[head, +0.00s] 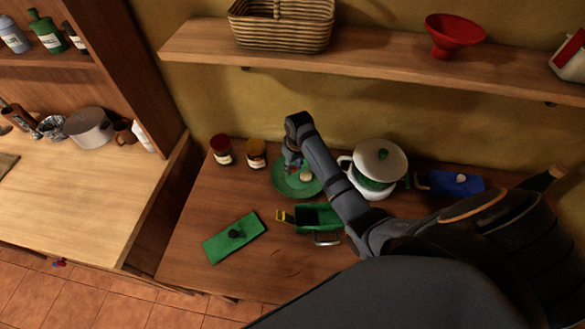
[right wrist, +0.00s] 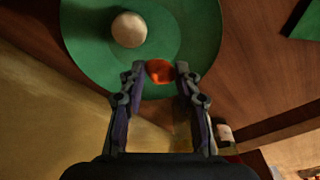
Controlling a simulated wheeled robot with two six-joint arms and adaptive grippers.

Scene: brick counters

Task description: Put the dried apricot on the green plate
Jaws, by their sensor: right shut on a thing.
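The green plate (head: 285,188) lies on the wooden counter, with a pale round thing (head: 306,176) on it. My right gripper (head: 292,160) is over the plate's far side. In the right wrist view, the right gripper (right wrist: 158,70) is shut on the orange dried apricot (right wrist: 160,71), which sits between its fingertips over the green plate (right wrist: 90,55). The pale round thing (right wrist: 129,29) is beside the apricot, apart from it. I cannot tell whether the apricot touches the plate. The apricot is hidden in the head view. My left gripper is not in view.
Two jars, one red-lidded (head: 220,149) and one amber (head: 256,154), stand left of the plate. A white pot (head: 367,186) stands to its right. A green box (head: 318,218) and a green lid (head: 222,244) lie in front. A shelf (head: 380,66) overhangs the back.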

